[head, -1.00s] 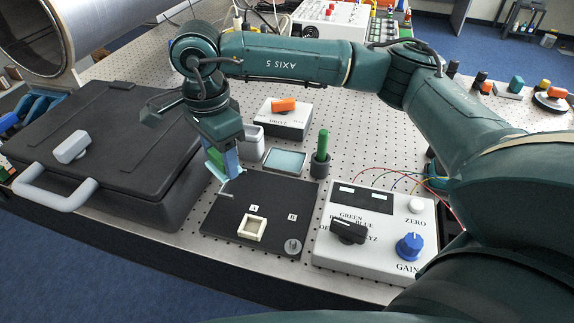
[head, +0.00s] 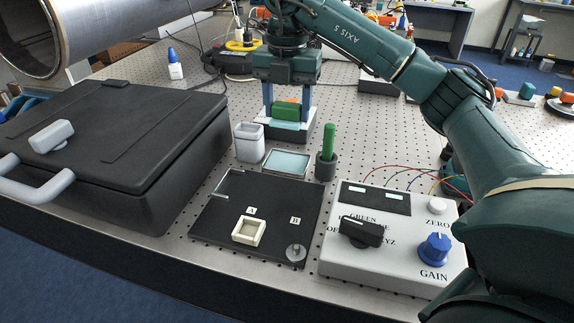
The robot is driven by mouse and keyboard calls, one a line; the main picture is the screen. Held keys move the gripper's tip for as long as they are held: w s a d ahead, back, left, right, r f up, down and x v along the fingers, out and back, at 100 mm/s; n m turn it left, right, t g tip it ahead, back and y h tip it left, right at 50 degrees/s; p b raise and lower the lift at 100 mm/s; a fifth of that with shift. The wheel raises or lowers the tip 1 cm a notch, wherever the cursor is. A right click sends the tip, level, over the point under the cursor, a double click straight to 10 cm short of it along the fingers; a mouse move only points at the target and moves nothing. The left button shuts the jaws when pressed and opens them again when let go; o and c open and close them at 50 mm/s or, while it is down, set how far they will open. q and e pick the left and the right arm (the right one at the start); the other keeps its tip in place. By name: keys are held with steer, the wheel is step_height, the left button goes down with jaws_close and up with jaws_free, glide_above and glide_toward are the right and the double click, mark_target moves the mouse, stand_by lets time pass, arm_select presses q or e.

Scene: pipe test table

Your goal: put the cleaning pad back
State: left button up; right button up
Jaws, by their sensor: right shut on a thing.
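The cleaning pad, a green block (head: 286,110) with a pale blue underside, is between the fingers of my right gripper (head: 287,106), which is shut on it. It is held upright, in front of or above the drive box (head: 302,131), which it largely hides. My left gripper is not in view.
A grey open cup (head: 249,142) and a green rod in a dark holder (head: 327,155) flank the tray. In front are a black board (head: 222,227) and a control box (head: 345,262). A black case (head: 120,150) stands left. A blue-capped bottle (head: 176,71) stands behind it.

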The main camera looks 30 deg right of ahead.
mark_target(287, 162)
step_height(287, 162, down, 10)
steer(key=shift+r, duration=0.25)
steer(key=shift+f, duration=0.1)
steer(key=o, duration=0.7)
step_height(287, 162, up, 12)
steer(key=shift+r+p, duration=0.15)
steer(key=shift+p, duration=0.35)
stand_by(0.3)
